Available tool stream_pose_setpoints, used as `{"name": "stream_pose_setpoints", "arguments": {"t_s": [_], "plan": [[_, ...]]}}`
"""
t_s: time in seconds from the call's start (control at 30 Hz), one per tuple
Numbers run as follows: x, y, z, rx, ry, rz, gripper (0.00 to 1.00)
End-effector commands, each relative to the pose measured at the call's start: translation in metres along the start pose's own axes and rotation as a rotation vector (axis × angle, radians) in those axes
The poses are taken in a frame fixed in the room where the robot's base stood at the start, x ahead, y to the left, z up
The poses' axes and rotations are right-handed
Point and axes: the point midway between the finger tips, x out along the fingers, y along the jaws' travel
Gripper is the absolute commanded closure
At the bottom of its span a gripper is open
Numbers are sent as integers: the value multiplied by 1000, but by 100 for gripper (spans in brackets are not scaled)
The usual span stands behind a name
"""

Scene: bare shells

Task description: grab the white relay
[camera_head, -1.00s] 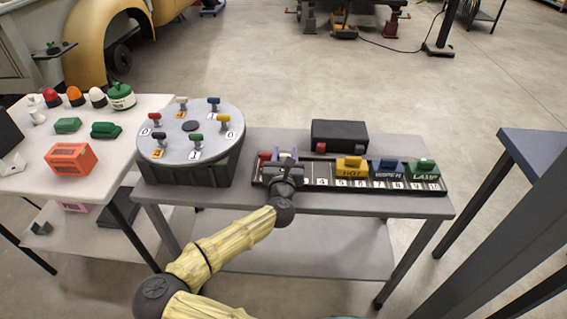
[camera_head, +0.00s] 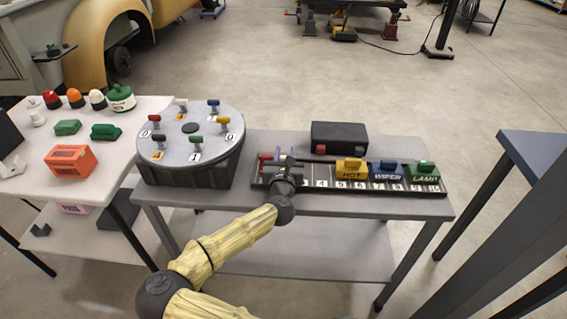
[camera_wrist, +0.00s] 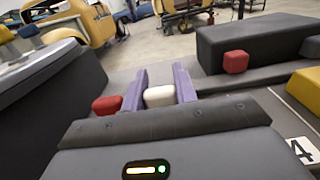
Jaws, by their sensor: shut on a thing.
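The white relay (camera_wrist: 159,97) shows in the wrist view between the two purple fingers of my gripper (camera_wrist: 160,88), which is shut on it. In the head view my gripper (camera_head: 284,157) is low over the left part of the numbered rail (camera_head: 320,184) and hides the relay there. I cannot tell whether the relay still touches the rail. A red block (camera_wrist: 107,105) is just left of the fingers; it also shows in the head view (camera_head: 264,157).
On the rail's right stand yellow HOT (camera_head: 350,170), blue WIPER (camera_head: 386,171) and green LAMP (camera_head: 423,172) blocks. A round dial stand (camera_head: 190,165) is at left, holding several coloured levers.

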Motion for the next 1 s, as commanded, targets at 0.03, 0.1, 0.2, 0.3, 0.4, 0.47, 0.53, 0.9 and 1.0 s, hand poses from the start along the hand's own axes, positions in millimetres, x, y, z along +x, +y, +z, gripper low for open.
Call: {"name": "stream_pose_setpoints", "arguments": {"t_s": [0.03,0.1,0.2,0.3,0.4,0.47,0.53,0.9,1.0], "plan": [[0,0,0,0,0,0,95],[0,0,2,0,-1,0,95],[0,0,9,1,-1,0,95],[0,0,22,2,-2,0,95],[0,0,40,3,-2,0,95],[0,0,53,4,-2,0,95],[0,0,67,4,-2,0,95],[0,0,101,0,0,0,95],[0,0,100,0,0,0,95]]}}
